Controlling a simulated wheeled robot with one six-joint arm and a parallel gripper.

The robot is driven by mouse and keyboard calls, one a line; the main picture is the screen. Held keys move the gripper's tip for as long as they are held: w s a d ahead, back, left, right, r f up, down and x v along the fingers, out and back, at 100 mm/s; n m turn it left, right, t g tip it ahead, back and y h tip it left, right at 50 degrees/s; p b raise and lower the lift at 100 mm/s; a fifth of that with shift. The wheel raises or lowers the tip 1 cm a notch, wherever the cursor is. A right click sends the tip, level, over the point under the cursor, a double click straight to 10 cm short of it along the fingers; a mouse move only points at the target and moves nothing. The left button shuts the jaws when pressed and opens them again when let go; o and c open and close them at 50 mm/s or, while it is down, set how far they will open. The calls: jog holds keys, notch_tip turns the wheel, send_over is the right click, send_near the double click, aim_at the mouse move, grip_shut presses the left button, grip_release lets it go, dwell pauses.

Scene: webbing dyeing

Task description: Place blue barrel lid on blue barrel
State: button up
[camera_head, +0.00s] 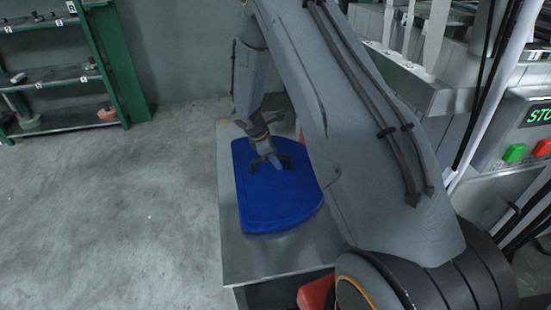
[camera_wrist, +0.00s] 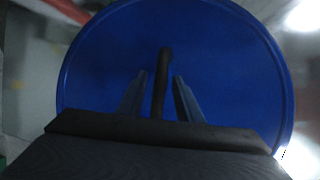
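The blue barrel lid (camera_head: 262,211) is a broad blue disc with a raised rim and a dark bar handle (camera_wrist: 162,75) in its middle. In the head view it appears over a metal table; whether it touches the top is hard to tell. My gripper (camera_head: 269,160) is at the handle, above the lid's far half. I do not see the blue barrel in either view.
The metal table (camera_head: 270,263) extends towards me below the lid. A green shelf (camera_head: 110,60) stands at the far left, with open grey floor (camera_head: 110,210) before it. At the right is a machine with green and red buttons (camera_head: 515,153). My arm hides part of the table.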

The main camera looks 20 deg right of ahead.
jog(key=shift+r, duration=0.1)
jog(key=p+v, duration=0.1)
jog(key=v, duration=1.1)
jog(key=s+a+r+m+y, duration=0.1)
jog(key=s+a+r+m, duration=0.2)
jog(key=s, duration=0.8)
jog(key=s+a+r+m+y, duration=0.2)
jog(key=s+r+m, duration=0.5)
jog(key=s, duration=0.4)
jog(key=s+a+r+m+g+y, duration=0.1)
jog(key=s+a+r+m, duration=0.3)
jog(key=s, duration=0.7)
jog(key=shift+a+r+m+y, duration=0.4)
jog(key=shift+a+r+y, duration=0.1)
jog(key=shift+r+y, duration=0.15)
